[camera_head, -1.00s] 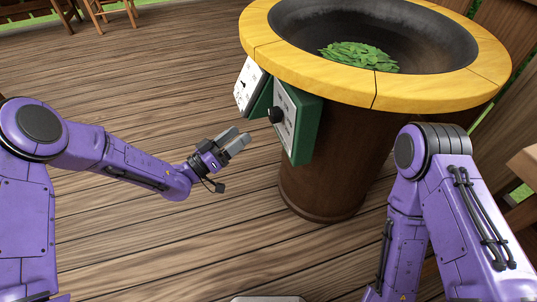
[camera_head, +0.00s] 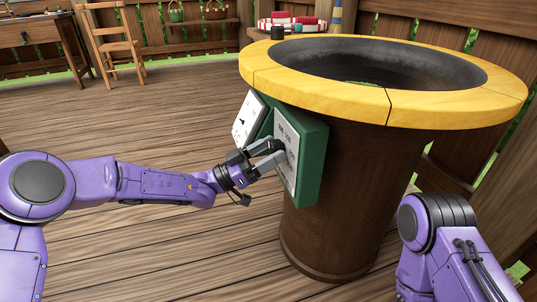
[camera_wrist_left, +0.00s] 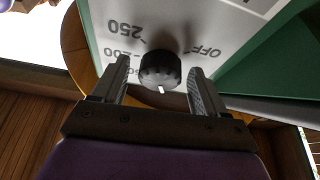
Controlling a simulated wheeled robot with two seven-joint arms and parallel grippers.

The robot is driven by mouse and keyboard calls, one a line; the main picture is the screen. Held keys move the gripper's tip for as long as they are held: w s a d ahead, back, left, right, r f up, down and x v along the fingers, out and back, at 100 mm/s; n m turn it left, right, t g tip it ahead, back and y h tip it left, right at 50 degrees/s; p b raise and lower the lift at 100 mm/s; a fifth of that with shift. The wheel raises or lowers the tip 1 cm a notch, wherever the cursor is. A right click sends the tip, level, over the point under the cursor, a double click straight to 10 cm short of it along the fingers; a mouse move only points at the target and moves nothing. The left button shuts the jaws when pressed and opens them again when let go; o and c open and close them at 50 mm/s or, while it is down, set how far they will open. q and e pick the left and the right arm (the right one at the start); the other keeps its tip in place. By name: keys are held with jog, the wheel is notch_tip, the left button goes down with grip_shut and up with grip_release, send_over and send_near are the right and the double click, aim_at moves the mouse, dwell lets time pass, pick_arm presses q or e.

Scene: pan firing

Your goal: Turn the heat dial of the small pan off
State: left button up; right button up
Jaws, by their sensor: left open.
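The small pan (camera_head: 260,78) is a dark bowl with a yellow rim on a round brown wooden base. A green control box (camera_head: 312,160) with a pale face is fixed to its side. My left gripper (camera_head: 272,155) is at that face. In the left wrist view, the black heat dial (camera_wrist_left: 160,70) with a white mark stands between the open fingers of my left gripper (camera_wrist_left: 160,88), with gaps on both sides. The printed face shows 250, 200 and OFF, upside down. In the head view the gripper hides the dial. My right gripper is out of view.
A second white panel (camera_head: 248,118) sits left of the green box. A wooden chair (camera_head: 110,45) and a table stand at the far left. The plank floor (camera_head: 130,120) between is clear. My right arm is at the lower right.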

pick_arm(q)
jog(key=c, duration=1.1)
jog(key=shift+o, duration=0.2)
jog(key=shift+d+r+n+t+p, duration=0.15)
jog(key=shift+n+t+p, duration=0.25)
jog(key=shift+n+p, duration=0.45)
jog(key=n+t+y+p, duration=0.1)
jog(key=n+y+p, duration=0.1)
jog(key=n+p, duration=0.4)
jog(key=n+t+y+p, duration=0.1)
jog(key=n+y+p, duration=0.1)
jog(key=n+p, duration=0.4)
jog(key=n+t+y+p, duration=0.1)
jog(key=n+y+p, duration=0.2)
jog(key=n+p, duration=0.3)
jog(key=shift+s+r+p, duration=0.25)
jog(key=shift+s+p, duration=0.05)
jog(key=n+p, duration=0.2)
jog(key=n, duration=0.1)
jog(key=shift+f+y, duration=0.1)
jog(key=shift+y, duration=0.2)
jog(key=shift+f+n+g+y+p, duration=0.1)
jog(key=shift+n+g+y+p, duration=0.3)
jog(key=shift+p, duration=0.3)
jog(key=o, duration=1.1)
jog(key=shift+c, duration=0.2)
